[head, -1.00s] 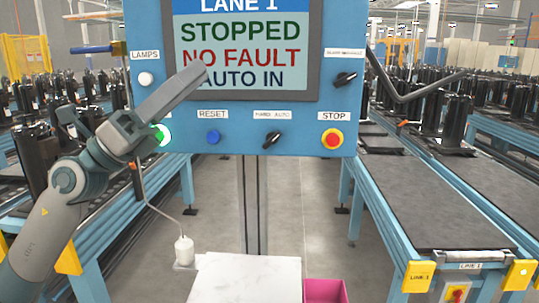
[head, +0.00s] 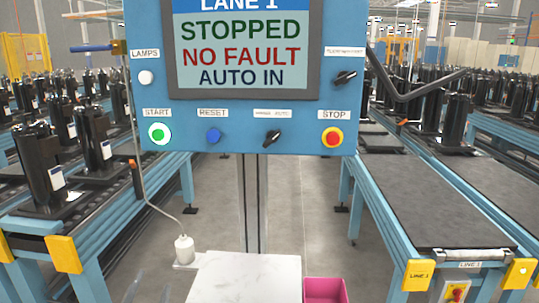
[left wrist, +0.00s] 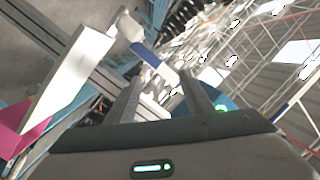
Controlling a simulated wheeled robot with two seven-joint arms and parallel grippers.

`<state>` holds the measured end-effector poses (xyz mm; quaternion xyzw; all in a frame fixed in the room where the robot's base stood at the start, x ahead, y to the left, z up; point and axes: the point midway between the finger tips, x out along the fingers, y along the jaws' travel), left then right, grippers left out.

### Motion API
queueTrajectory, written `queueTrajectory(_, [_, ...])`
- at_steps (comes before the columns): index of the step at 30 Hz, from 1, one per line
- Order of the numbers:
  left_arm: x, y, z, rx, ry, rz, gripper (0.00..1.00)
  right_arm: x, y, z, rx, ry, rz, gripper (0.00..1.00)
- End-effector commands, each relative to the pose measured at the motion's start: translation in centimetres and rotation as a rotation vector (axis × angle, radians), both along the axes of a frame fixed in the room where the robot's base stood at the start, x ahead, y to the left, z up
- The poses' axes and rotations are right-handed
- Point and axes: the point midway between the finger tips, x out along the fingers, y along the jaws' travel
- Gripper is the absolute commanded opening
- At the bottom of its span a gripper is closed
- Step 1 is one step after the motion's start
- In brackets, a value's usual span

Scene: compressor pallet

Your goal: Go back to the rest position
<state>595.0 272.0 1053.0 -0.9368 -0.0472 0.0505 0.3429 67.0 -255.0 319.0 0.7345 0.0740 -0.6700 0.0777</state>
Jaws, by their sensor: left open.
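My left gripper (left wrist: 161,82) shows in the left wrist view with its two fingers apart and nothing between them. In the head view it is clear of the control panel (head: 350,110), and only faint grey shapes show low at the left. The green START button (head: 159,133) is lit and in full view. The panel screen (head: 241,50) reads LANE 1, STOPPED, NO FAULT, AUTO IN. My right gripper is in neither view.
A white tabletop (head: 245,278) stands at the bottom, with a pink bin (head: 326,290) on its right. Conveyors with black compressors (head: 45,170) flank the panel. Grey floor is free between them.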

Motion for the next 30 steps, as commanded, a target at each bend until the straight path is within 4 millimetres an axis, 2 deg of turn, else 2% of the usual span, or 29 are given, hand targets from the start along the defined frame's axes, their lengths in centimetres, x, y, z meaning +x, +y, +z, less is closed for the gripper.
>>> queueTrajectory(1, [-1.6, 0.1, -3.1, -0.05, 0.086, 0.016, 0.48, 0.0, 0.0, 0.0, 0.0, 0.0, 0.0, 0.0])
queueTrajectory(6, [-7.8, -0.2, -12.0, -0.198, 0.358, 0.069, 0.48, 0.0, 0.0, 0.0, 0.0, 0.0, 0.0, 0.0])
queueTrajectory(9, [-12.2, -0.7, -16.5, -0.277, 0.517, 0.102, 0.48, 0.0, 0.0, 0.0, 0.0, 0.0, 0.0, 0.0])
queueTrajectory(12, [-16.9, -1.4, -20.1, -0.345, 0.667, 0.133, 0.48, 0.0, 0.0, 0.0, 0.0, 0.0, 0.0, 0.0])
queueTrajectory(15, [-20.8, -2.1, -22.6, -0.398, 0.787, 0.157, 0.48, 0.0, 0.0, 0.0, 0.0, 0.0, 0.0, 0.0])
queueTrajectory(18, [-24.0, -2.7, -24.2, -0.435, 0.879, 0.176, 0.48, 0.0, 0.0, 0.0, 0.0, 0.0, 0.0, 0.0])
queueTrajectory(24, [-29.3, -3.7, -26.3, -0.491, 1.025, 0.206, 0.48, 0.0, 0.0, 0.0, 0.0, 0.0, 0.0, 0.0])
queueTrajectory(30, [-33.9, -4.7, -27.5, -0.536, 1.149, 0.23, 0.48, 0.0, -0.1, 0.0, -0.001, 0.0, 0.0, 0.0])
